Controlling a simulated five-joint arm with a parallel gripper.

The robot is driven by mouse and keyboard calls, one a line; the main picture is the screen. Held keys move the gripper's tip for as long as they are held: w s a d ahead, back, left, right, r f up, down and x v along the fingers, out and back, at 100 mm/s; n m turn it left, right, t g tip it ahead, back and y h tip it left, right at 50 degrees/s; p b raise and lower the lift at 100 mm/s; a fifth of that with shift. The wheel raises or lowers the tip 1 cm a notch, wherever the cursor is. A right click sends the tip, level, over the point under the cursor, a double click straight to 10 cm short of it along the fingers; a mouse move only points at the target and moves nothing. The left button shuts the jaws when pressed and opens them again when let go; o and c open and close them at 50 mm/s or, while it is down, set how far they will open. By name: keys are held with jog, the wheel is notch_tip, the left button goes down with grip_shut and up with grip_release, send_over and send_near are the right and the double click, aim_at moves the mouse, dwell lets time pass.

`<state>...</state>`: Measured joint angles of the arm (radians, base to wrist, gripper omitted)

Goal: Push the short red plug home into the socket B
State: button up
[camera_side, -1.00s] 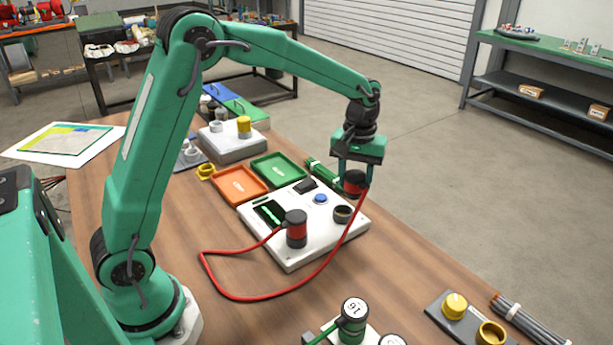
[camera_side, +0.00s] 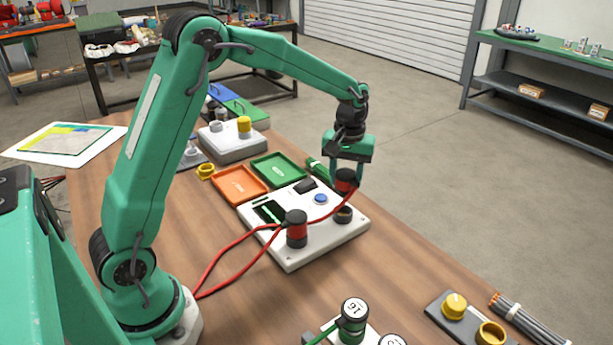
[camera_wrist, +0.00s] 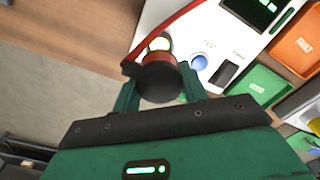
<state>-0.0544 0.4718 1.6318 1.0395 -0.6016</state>
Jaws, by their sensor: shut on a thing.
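My gripper (camera_side: 347,179) is shut on the red plug (camera_side: 345,187), which has a black top. It holds the plug upright, just above the dark round socket (camera_side: 343,215) at the right end of the white test box (camera_side: 290,262). A narrow gap seems to remain between plug and socket. In the wrist view, the plug's black end (camera_wrist: 160,82) sits between the fingers and hides most of what lies beneath. A second red and black plug (camera_side: 296,230) stands at the box's near side. No socket letter is readable.
A red cable (camera_side: 232,245) runs from the held plug across the box and left towards my base. A blue button (camera_side: 320,198) and a dark screen (camera_side: 266,212) are on the box. Orange (camera_side: 238,184) and green (camera_side: 279,168) trays lie behind it.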

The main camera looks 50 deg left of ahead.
jog(key=shift+f, duration=1.75)
jog(key=shift+f, duration=1.8)
dwell(0.5)
jog(key=o, duration=1.2)
jog(key=shift+r, duration=3.95)
